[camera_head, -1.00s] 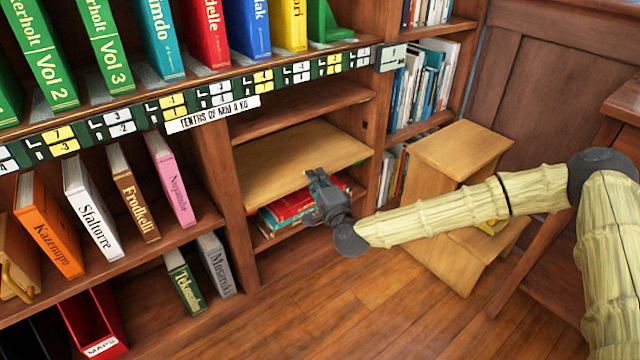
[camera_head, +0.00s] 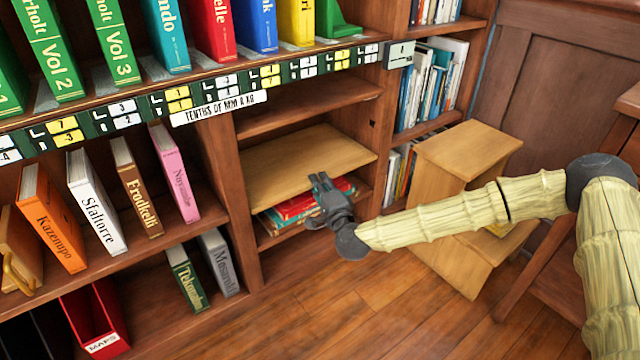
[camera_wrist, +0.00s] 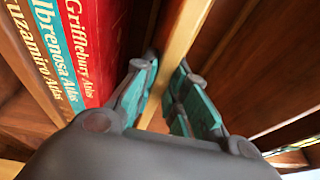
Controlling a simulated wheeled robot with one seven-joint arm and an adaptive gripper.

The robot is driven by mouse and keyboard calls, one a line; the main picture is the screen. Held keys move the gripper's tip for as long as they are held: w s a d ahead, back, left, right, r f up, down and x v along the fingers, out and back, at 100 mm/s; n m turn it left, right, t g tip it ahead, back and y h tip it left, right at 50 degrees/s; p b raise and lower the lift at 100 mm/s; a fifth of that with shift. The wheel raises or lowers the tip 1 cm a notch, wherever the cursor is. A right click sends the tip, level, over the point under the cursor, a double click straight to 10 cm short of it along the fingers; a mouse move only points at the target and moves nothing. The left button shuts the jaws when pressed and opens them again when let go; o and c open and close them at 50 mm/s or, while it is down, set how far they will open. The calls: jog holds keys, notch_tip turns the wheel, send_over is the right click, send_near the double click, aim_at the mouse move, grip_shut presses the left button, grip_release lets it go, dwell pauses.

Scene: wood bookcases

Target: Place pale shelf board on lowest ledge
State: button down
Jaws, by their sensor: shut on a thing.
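The pale shelf board (camera_head: 290,160) lies roughly level inside the low bay of the middle bookcase, above the red and teal books. Its front edge points towards me. My gripper (camera_head: 320,182) is at the front right part of that edge. In the wrist view the board's edge (camera_wrist: 181,40) runs between the two teal fingers of my gripper (camera_wrist: 164,72), which are shut on it. The lowest ledge (camera_head: 268,240) shows only as a strip below the books. Whether the board's far and side edges touch any support cannot be told.
A wooden step stool (camera_head: 465,150) is right of the bay. The upright (camera_head: 225,160) bounds the bay on the left. The floor (camera_head: 330,300) in front is clear.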

jog(key=shift+r, duration=0.1)
jog(key=c, duration=1.4)
grip_release()
jog(key=shift+o, duration=0.2)
jog(key=v, duration=1.2)
